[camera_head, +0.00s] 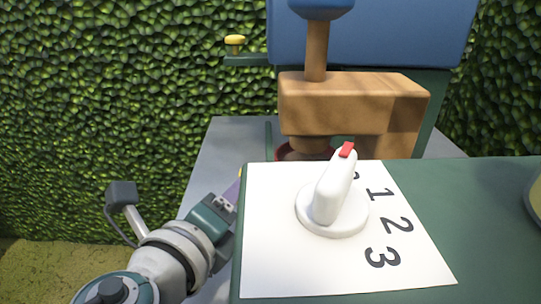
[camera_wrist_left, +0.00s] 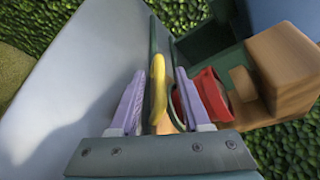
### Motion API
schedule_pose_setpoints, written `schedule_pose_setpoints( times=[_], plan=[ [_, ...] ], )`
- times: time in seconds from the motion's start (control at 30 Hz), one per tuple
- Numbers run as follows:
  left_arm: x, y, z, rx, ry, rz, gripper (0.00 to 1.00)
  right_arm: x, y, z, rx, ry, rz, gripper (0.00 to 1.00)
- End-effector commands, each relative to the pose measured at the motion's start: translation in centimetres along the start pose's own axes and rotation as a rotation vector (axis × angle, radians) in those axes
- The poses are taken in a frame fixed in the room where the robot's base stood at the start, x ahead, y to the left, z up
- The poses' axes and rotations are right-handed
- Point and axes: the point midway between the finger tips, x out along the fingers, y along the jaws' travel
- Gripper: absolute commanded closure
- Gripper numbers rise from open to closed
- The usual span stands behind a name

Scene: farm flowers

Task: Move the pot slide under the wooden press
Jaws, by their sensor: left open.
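The wooden press (camera_head: 350,100) stands at the back of the bench, with a post rising to a blue part. A red pot (camera_head: 287,153) shows only as a sliver below the press, mostly hidden by the green panel. In the left wrist view the red pot (camera_wrist_left: 188,98) lies right of my fingers, close to the wooden press (camera_wrist_left: 285,70). I cannot tell if it is fully beneath it. My left gripper (camera_wrist_left: 159,76) is open, its lilac fingers either side of a yellow handle-like piece (camera_wrist_left: 158,85). In the head view it is mostly hidden behind the panel.
A white knob (camera_head: 335,190) with a red tip stands on a numbered card (camera_head: 275,265) on the green panel (camera_head: 470,210). A yellow knob (camera_head: 235,40) sits on a green bar at the back. The grey bench (camera_head: 225,150) is clear left of the press.

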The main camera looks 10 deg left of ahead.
Motion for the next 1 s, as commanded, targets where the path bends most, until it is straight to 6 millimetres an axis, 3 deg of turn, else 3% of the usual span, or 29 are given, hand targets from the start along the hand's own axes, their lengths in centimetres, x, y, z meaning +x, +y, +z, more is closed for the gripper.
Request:
schedule_pose_setpoints(
  times=[0.2, 0.4, 0.83, 0.93, 1.0],
  plan=[
    [-4.7, 0.0, 0.0, -0.001, 0.003, 0.003, 0.53, -0.8, 0.0, -0.2, 0.000, 0.000, 0.000, 0.50],
    [-7.5, 0.1, 0.0, -0.001, 0.002, 0.002, 0.53, -0.8, 0.0, -0.3, 0.000, 0.000, 0.000, 0.50],
    [-8.3, -0.1, 0.2, -0.007, -0.003, 0.003, 0.53, -1.0, 0.0, -0.3, 0.000, 0.000, -0.001, 0.50],
    [-8.7, -1.0, 2.1, -0.109, -0.049, 0.043, 0.53, -2.4, 0.1, -0.8, 0.000, 0.000, 0.000, 0.50],
    [-9.7, -2.0, 5.0, -0.284, -0.125, 0.114, 0.53, -4.4, 0.1, -1.4, 0.000, -0.001, 0.000, 0.50]
  ],
)
